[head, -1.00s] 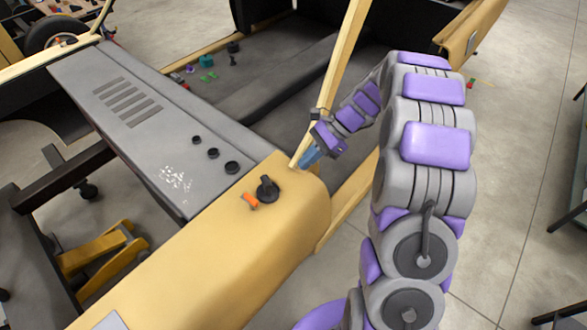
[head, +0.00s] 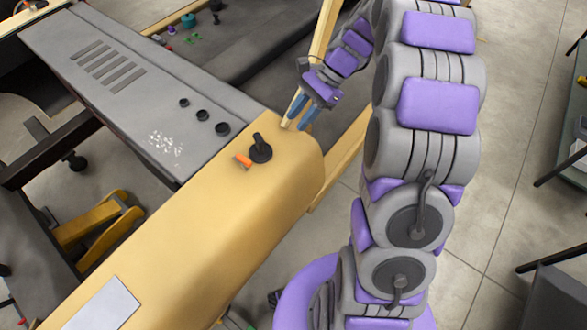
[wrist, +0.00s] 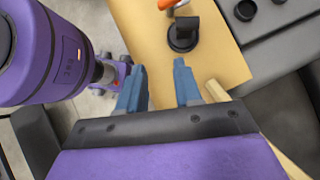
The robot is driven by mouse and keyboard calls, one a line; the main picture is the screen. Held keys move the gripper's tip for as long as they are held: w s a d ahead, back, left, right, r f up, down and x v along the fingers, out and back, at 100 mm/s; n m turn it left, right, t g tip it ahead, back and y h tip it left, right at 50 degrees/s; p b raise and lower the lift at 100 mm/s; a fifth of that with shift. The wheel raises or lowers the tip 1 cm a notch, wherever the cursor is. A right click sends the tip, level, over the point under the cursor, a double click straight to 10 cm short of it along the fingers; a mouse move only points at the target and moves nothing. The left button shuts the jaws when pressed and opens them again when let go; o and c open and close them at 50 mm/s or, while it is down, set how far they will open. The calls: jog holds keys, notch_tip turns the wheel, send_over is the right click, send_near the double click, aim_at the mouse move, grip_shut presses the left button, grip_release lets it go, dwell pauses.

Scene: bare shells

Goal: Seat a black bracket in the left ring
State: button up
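The black bracket (head: 261,148) stands on the yellow body panel, an upright piece on a round base. It also shows in the wrist view (wrist: 184,35), ahead of the fingertips. Three black rings lie in a row on the grey panel: the left ring (head: 184,102), a middle ring (head: 202,115) and a right ring (head: 222,129). Only two rings show at the wrist view's top right. My gripper (head: 297,125) is right of the bracket and apart from it. Its blue fingers (wrist: 160,67) are spread with nothing between them.
An orange piece (head: 242,161) lies against the bracket's left side. The grey panel (head: 110,75) has slots and a white speckled patch. A yellow pillar (head: 324,30) rises behind my gripper. A pale plate (head: 103,305) lies on the yellow panel (head: 190,245), whose middle is clear.

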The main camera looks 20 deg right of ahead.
jog(key=s+a+r+n+h+b, duration=0.25)
jog(key=s+a+n, duration=0.3)
jog(key=s, duration=0.45)
jog(key=s+d+f+n+h+b, duration=0.1)
jog(key=s+n, duration=0.3)
jog(key=s, duration=0.6)
jog(key=s+d+f+n+h+b, duration=0.1)
jog(key=s+f+n+h+b, duration=0.1)
jog(key=s, duration=0.9)
jog(key=shift+s+d+f+n+h+b, duration=0.15)
jog(key=shift+d+f+n+h+b, duration=0.2)
jog(key=shift+f+n+h, duration=0.65)
jog(key=shift+r+n, duration=0.2)
jog(key=shift+n, duration=0.05)
jog(key=shift+a, duration=0.1)
